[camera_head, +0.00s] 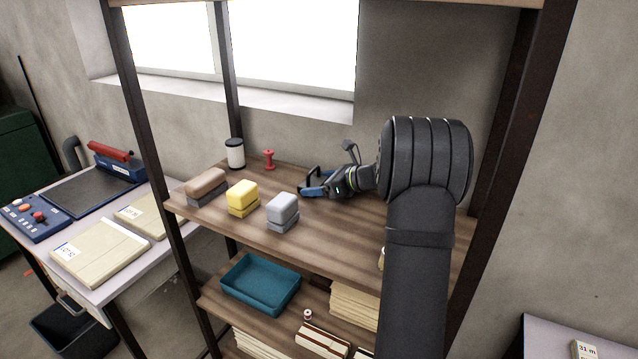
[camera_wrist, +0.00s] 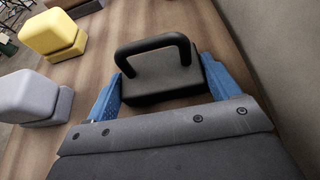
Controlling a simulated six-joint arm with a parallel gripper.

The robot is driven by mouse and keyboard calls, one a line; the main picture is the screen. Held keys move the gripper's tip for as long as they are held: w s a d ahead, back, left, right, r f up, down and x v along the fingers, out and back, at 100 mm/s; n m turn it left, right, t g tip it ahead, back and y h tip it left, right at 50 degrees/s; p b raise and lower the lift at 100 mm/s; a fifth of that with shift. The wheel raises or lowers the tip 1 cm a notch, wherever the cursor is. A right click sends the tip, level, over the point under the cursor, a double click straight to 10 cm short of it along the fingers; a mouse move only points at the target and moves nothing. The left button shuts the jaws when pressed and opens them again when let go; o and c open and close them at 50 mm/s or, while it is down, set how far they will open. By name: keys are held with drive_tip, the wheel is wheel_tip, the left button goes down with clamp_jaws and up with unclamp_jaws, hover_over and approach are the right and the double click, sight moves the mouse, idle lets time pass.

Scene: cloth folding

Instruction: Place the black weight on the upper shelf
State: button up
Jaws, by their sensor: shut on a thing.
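The black weight (camera_wrist: 160,77) is a dark block with a looped handle on top. In the wrist view it sits between the two blue fingers of my gripper (camera_wrist: 165,88), which are shut on its sides. In the head view my gripper (camera_head: 318,190) is low over the upper shelf (camera_head: 335,229), right of the grey block, with the weight's dark handle (camera_head: 314,174) showing above the fingers. The weight is upright at the shelf surface; whether it touches the wood is hard to tell.
On the upper shelf stand a grey block (camera_head: 282,208), a yellow block (camera_head: 242,195), a brown brush-like block (camera_head: 206,184), a white canister (camera_head: 235,153) and a red spool (camera_head: 269,159). A teal tray (camera_head: 260,283) is on the shelf below. Dark uprights frame the rack.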

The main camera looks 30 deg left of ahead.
drive_tip(key=o, duration=1.8)
drive_tip(key=shift+r, duration=0.2)
drive_tip(key=v, duration=0.7)
drive_tip(key=shift+d+r, duration=0.1)
drive_tip(key=shift+d, duration=0.1)
